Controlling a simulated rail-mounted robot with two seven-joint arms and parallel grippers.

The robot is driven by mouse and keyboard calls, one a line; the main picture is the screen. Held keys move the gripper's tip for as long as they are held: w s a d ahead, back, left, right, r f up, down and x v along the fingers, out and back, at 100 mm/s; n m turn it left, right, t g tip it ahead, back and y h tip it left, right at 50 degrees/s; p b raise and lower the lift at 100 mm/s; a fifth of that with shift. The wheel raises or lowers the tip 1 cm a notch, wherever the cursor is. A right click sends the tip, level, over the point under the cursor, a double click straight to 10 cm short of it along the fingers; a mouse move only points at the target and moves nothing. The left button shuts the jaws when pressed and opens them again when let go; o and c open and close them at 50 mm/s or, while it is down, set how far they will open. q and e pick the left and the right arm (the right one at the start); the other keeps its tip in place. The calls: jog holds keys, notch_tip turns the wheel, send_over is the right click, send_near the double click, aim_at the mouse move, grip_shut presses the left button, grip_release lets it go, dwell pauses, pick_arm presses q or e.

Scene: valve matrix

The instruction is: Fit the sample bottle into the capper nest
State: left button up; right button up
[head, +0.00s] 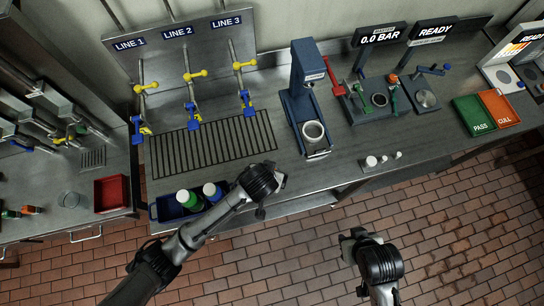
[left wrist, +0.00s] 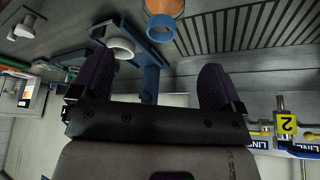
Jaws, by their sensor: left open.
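A blue press-like stand (head: 301,92), apparently the capper, stands on the bench with a pale ring nest (head: 313,131) at its foot. The nest ring also shows in the left wrist view (left wrist: 121,48), near one finger. An orange bottle-like thing (left wrist: 168,7) with a blue ring (left wrist: 160,28) is at the top of that view, beyond my fingertips and beside the grate. My left gripper (left wrist: 157,75) is open and empty; in the head view its dark wrist (head: 259,180) is over the bench front and hides what is below. My right gripper (head: 355,240) hangs over the floor, its jaws unclear.
Valves stand behind the drain grate (head: 225,142). Small white pieces (head: 371,161) lie right of the nest. Bench front between them is clear.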

pick_arm(q)
jog(key=shift+p+x, duration=0.35)
jog(key=shift+x, duration=5)
jog(key=shift+c, duration=0.4)
jog(key=c, duration=1.4)
